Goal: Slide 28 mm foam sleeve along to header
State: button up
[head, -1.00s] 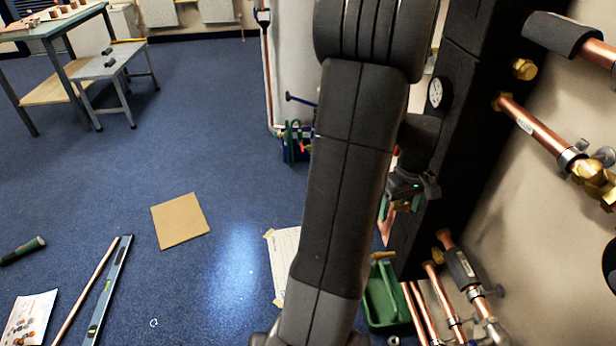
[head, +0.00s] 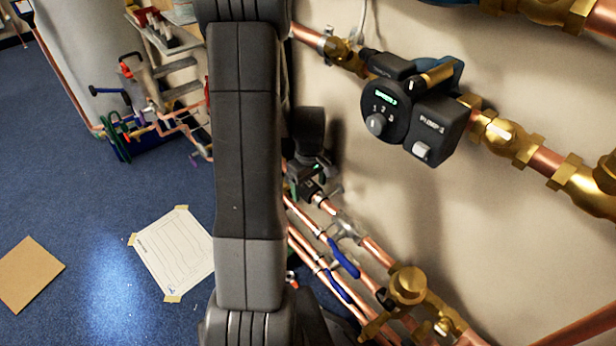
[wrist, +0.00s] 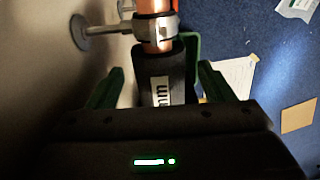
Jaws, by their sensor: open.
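The black foam sleeve (wrist: 165,72) is around the copper pipe (wrist: 157,47) in the wrist view, with a white label ending in "mm". My gripper (wrist: 160,88) is open, with one green finger on each side of the sleeve. A gap shows beside the right finger; contact at the left cannot be told. The sleeve's near end is hidden behind my gripper body. In the head view my gripper (head: 306,188) is low by the wall pipes, partly behind my arm. I cannot pick out the header with certainty.
A metal pipe clip (wrist: 153,29) grips the pipe just beyond the sleeve's far end. In the head view, a pump (head: 408,112) and brass valves (head: 408,285) are on the wall to the right. Floor at left is mostly clear, with a paper drawing (head: 172,250) and cardboard (head: 28,274).

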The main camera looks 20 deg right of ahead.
jog(key=shift+f, duration=0.35)
jog(key=shift+c, duration=0.4)
jog(key=c, duration=1)
jog(key=shift+o, duration=0.2)
jog(key=shift+w, duration=0.1)
jog(key=shift+w, duration=0.1)
jog(key=shift+w+a, duration=0.25)
jog(key=shift+w, duration=0.45)
jog(key=shift+w+a, duration=0.3)
jog(key=shift+w, duration=0.4)
jog(key=shift+w+a, duration=0.25)
jog(key=shift+w, duration=0.45)
jog(key=o, duration=1)
